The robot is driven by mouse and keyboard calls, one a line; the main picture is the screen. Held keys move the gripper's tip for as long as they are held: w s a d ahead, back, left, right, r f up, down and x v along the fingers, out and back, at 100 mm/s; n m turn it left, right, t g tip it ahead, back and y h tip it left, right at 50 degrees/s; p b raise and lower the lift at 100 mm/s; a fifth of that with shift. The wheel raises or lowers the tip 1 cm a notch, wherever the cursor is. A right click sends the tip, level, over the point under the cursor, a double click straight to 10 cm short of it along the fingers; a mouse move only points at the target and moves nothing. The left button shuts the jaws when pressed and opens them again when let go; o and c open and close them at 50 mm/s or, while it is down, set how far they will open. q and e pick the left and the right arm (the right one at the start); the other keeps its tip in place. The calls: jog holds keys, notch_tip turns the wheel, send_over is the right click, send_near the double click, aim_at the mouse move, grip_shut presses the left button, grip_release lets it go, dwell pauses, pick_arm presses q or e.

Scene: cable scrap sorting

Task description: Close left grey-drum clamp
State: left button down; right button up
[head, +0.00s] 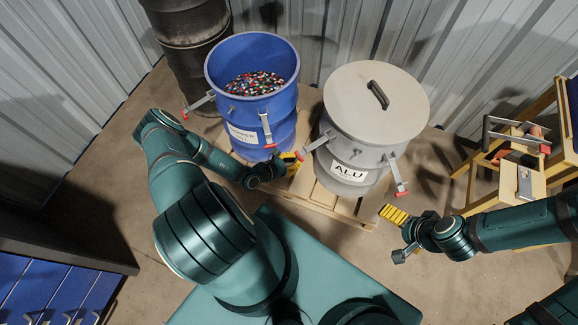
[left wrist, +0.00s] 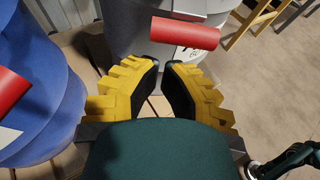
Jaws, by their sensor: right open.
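The grey drum (head: 350,155) marked ALU stands on a pallet with its lid (head: 375,100) on. Its left clamp (head: 319,140) is a grey lever with a red tip, standing out from the drum's left side. My left gripper (head: 291,162) is low between the two drums, just below and left of that red tip. In the left wrist view, a red clamp handle (left wrist: 185,33) lies just beyond my left fingertips (left wrist: 166,66), which are drawn nearly together with nothing seen between them. My right gripper (head: 393,215) is open and empty, right of the pallet.
A blue drum (head: 252,110) with coloured scraps stands close on the left, with its own red-tipped levers sticking out. The grey drum's right clamp (head: 398,174) also stands out. A dark barrel (head: 188,40) is behind; a wooden bench (head: 515,178) with tools is at right.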

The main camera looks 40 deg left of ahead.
pick_arm(q)
jog(key=shift+r, duration=0.75)
